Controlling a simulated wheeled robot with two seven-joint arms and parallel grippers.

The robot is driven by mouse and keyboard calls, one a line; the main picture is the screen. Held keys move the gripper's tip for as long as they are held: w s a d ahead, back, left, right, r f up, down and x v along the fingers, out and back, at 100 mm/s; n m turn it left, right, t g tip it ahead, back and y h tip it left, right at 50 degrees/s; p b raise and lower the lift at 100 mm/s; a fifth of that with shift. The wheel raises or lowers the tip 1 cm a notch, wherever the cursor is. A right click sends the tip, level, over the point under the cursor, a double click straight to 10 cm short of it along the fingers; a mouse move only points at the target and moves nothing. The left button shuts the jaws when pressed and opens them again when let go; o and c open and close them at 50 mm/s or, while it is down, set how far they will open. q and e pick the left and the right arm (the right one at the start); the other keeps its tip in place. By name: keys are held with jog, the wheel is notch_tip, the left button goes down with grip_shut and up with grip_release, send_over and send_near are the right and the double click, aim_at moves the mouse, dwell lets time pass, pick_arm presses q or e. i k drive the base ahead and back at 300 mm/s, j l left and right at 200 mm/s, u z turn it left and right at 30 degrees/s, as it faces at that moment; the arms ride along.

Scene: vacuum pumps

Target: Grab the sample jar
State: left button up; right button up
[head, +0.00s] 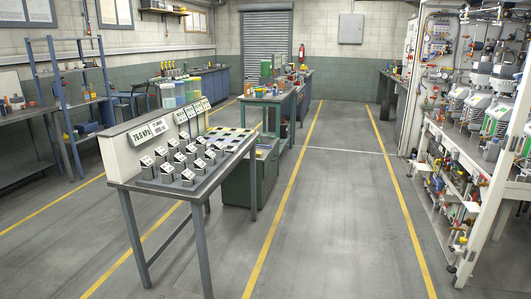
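I cannot pick out a sample jar for certain in the head view. Several small dark blocks with white tilted label faces (178,160) stand in rows on the near grey table (195,188). Small items too tiny to identify stand on the green bench (272,99) farther back, and any of them could be a jar. Neither of my grippers shows in the view.
A panel reading 76.0 kPa (148,133) stands along the near table's left side. A blue shelf rack (82,95) is at left. A white rack with pumps (470,120) fills the right. The floor lane (335,200) between yellow lines is clear.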

aim_at(264, 135)
jog(key=i+l+z, duration=0.1)
jog(key=i+z, duration=0.3)
jog(key=i, duration=4.95)
jog(key=i+l+u, duration=0.1)
jog(key=i+u, duration=0.15)
jog(key=i, duration=0.2)
jog(key=i+l+u, duration=0.2)
jog(key=i, duration=0.25)
jog(key=i+l+u, duration=0.25)
jog(key=i, duration=0.2)
jog(key=i+l+u, duration=1.05)
